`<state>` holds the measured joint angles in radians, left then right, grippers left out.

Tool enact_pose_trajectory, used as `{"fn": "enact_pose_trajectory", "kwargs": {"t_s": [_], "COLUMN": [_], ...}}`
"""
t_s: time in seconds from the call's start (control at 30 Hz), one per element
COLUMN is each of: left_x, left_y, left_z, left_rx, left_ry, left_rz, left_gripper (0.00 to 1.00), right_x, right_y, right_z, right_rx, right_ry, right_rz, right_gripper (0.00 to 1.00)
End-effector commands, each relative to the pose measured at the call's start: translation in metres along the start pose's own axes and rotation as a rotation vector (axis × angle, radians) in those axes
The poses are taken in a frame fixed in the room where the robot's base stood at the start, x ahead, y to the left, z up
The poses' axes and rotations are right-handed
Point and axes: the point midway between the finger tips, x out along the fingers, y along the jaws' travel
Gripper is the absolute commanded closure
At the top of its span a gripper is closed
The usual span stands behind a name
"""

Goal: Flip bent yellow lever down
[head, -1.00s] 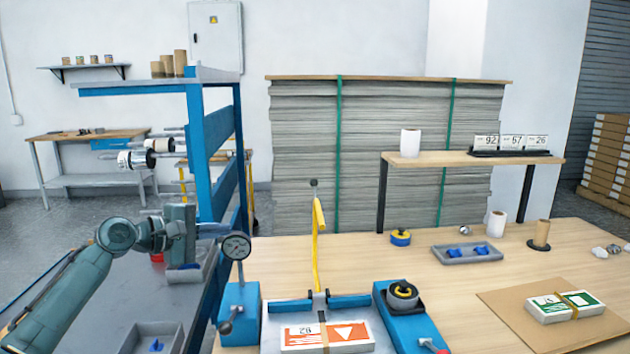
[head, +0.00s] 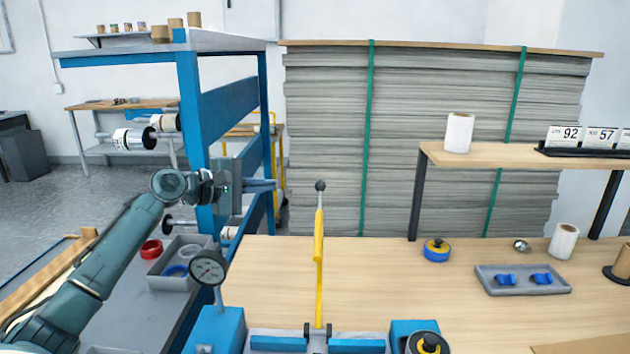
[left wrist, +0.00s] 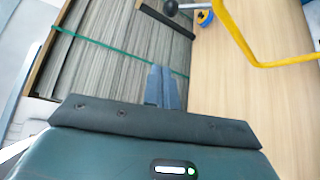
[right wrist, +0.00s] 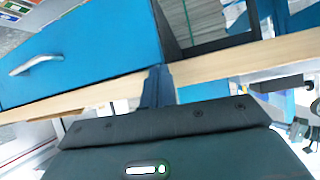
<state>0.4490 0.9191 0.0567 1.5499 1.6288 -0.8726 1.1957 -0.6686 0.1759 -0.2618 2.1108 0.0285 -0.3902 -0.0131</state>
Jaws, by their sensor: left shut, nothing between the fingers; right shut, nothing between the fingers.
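The bent yellow lever (head: 319,250) stands upright on the blue press-like device (head: 308,343), with a dark ball knob at its top. In the left wrist view the lever (left wrist: 246,45) curves across the upper right, its knob near the top. My left gripper (head: 274,184) is shut and empty, to the left of the knob and at about its height, apart from it. Its shut fingers show in the left wrist view (left wrist: 162,85). My right gripper (right wrist: 158,85) shows only in the right wrist view, shut and empty, by a table edge and a blue drawer front.
A blue rack (head: 190,120) with rolls is at the left. A yellow-and-blue tape roll (head: 436,250) and a grey tray (head: 522,280) lie right on the table. A stack of sheets (head: 330,140) stands behind.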

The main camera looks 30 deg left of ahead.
Motion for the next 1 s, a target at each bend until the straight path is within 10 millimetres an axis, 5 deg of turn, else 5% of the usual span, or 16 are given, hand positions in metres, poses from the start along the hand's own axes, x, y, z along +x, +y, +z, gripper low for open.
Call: {"fn": "enact_pose_trajectory", "kwargs": {"t_s": [0.43,0.9,1.0], "left_x": [0.011,0.094,0.099], "left_y": [0.002,0.002,0.002], "left_z": [0.001,0.001,0.006], "left_rx": [-0.002,-0.002,0.003], "left_ry": [-0.002,-0.002,0.000], "left_rz": [0.002,0.002,-0.002], "left_gripper": [1.00,1.00,1.00], "right_x": [-0.002,-0.007,-0.009], "right_y": [0.000,0.006,0.006], "right_z": [-0.002,0.002,-0.001], "right_rx": [0.000,0.000,0.003], "right_ry": [-0.002,-0.043,-0.047], "right_rz": [0.000,0.016,0.018], "right_gripper": [1.00,1.00,1.00]}}
